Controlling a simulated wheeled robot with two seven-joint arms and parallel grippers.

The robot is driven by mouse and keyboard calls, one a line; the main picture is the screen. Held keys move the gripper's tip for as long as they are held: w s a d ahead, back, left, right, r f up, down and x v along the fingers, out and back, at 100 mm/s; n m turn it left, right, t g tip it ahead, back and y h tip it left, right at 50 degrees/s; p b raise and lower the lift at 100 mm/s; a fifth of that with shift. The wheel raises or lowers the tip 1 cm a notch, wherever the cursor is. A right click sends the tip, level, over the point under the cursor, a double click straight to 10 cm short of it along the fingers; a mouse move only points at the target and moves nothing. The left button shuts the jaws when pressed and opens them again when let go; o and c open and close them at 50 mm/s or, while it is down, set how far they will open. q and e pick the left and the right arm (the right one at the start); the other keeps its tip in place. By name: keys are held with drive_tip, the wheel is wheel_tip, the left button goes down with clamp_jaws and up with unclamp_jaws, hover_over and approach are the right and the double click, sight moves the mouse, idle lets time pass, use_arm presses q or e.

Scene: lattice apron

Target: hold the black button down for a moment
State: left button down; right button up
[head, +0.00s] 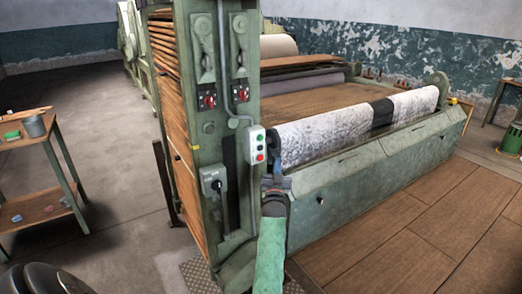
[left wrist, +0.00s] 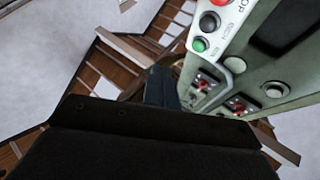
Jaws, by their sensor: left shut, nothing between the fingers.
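The black button (head: 260,147) is the middle one on a pale control box (head: 251,148) on the green machine post. A green button (head: 260,136) sits above it and a red button (head: 260,158) below it. In the left wrist view the black button (left wrist: 209,21) is near the top, between the red and green ones. My left gripper (head: 270,168) is shut and empty, just below and right of the box in the head view. In the left wrist view its dark fingers (left wrist: 162,80) are apart from the black button. My right gripper is in neither view.
A long machine bed with a white roll (head: 340,132) extends right. A small wooden bench (head: 40,140) stands at left, with open floor between.

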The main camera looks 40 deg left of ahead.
sight(260, 148)
use_arm(q)
drive_tip(key=w+a+b, duration=0.1)
drive_tip(key=w+a, duration=0.2)
drive_tip(key=a, duration=0.4)
drive_tip(key=shift+a+b, duration=0.3)
drive_tip(key=shift+a, duration=0.05)
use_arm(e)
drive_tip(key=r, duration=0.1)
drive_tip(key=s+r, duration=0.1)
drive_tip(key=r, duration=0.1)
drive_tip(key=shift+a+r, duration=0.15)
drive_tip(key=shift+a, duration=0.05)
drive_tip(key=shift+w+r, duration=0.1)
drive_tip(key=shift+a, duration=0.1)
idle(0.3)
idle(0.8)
use_arm(q)
drive_tip(key=shift+w+a, duration=0.1)
drive_tip(key=shift+a, duration=0.05)
drive_tip(key=shift+w+a, duration=0.1)
drive_tip(key=shift+a, duration=0.15)
